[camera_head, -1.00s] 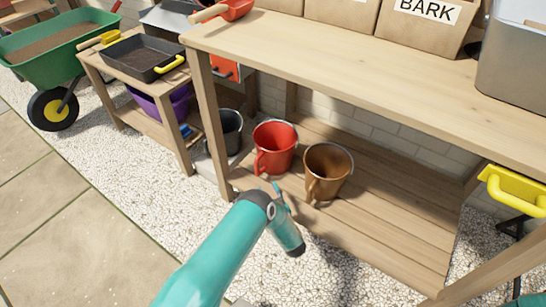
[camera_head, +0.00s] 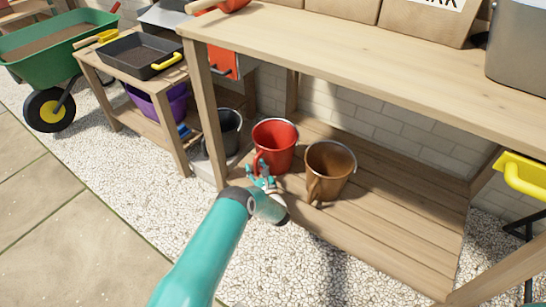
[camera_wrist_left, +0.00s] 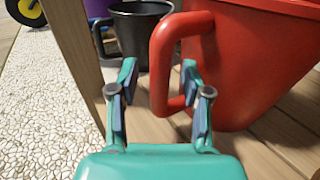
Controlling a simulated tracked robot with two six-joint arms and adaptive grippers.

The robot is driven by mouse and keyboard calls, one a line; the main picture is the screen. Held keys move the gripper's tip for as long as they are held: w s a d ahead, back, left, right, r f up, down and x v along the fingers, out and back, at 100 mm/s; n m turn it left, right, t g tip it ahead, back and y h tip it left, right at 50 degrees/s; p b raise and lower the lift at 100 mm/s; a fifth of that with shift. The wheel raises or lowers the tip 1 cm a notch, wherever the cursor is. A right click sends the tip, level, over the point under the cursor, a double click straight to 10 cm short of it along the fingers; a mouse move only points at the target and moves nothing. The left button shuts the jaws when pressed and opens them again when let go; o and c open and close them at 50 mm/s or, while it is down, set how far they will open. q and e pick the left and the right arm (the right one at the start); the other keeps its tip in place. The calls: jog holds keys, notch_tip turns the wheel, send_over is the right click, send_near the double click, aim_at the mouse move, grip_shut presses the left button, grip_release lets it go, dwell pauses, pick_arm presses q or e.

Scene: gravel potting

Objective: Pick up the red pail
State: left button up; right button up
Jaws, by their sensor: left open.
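The red pail (camera_head: 275,141) stands upright on the lower shelf of the wooden bench, beside a brown pail (camera_head: 329,168). In the left wrist view the red pail (camera_wrist_left: 255,60) fills the upper right, and its red side handle (camera_wrist_left: 160,65) stands just ahead of my fingertips. My left gripper (camera_head: 262,178) is at the near side of the pail, by the handle. In the left wrist view my left gripper (camera_wrist_left: 159,75) is open, with the lower part of the handle between or just beyond its fingers. I cannot tell whether they touch. My right gripper is not in view.
The benchtop (camera_head: 350,65) overhangs the shelf. A small side table with a black tray (camera_head: 143,57) and a green wheelbarrow (camera_head: 60,45) are at the left. The shelf's right part is clear.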

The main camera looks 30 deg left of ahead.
pick_arm(q)
grip_shut()
jog(key=shift+r, duration=0.2)
dwell(0.4)
